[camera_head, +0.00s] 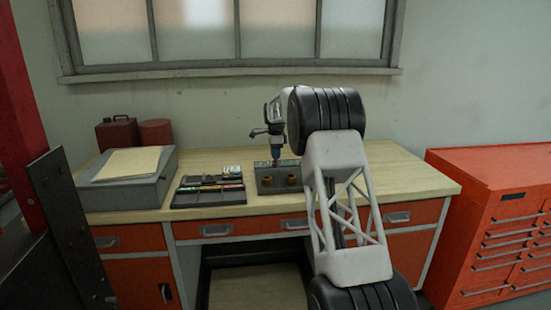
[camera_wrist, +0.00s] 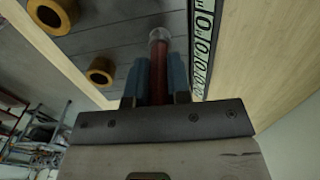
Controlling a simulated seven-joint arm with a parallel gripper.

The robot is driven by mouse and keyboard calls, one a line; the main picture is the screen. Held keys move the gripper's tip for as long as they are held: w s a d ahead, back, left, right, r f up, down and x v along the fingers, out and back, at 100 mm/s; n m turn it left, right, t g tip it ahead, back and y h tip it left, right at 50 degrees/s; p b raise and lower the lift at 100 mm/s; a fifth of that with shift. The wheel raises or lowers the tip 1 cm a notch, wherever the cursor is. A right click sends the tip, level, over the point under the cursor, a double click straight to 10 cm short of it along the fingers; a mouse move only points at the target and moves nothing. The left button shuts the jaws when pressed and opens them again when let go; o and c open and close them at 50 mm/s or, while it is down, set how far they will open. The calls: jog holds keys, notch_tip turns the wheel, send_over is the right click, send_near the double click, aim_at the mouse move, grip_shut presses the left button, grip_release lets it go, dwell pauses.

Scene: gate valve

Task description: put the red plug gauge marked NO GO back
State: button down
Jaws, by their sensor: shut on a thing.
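My gripper (camera_wrist: 158,80) has blue fingers shut on the red plug gauge (camera_wrist: 158,70), whose pale metal end (camera_wrist: 158,34) points away from the wrist. In the wrist view the gauge is over the grey stand (camera_wrist: 125,28), near its edge; I cannot tell whether its tip touches it. No NO GO marking is readable. In the head view my gripper (camera_head: 276,154) points down at the back of the grey stand (camera_head: 278,188), with a little red showing below the fingers. Two brass rings, left (camera_head: 266,181) and right (camera_head: 291,180), sit on the stand.
A black tray (camera_head: 208,198) with several small items lies left of the stand. A grey box (camera_head: 126,180) with papers is farther left, with red cans (camera_head: 117,133) behind. The bench top (camera_head: 400,178) is clear at right. A strip with figures (camera_wrist: 203,45) runs beside the stand.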

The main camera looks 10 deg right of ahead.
jog(key=shift+f, duration=0.9)
jog(key=c, duration=1.1)
grip_release()
jog(key=shift+f, duration=0.1)
notch_tip(320, 180, up, 12)
jog(key=shift+r, duration=0.1)
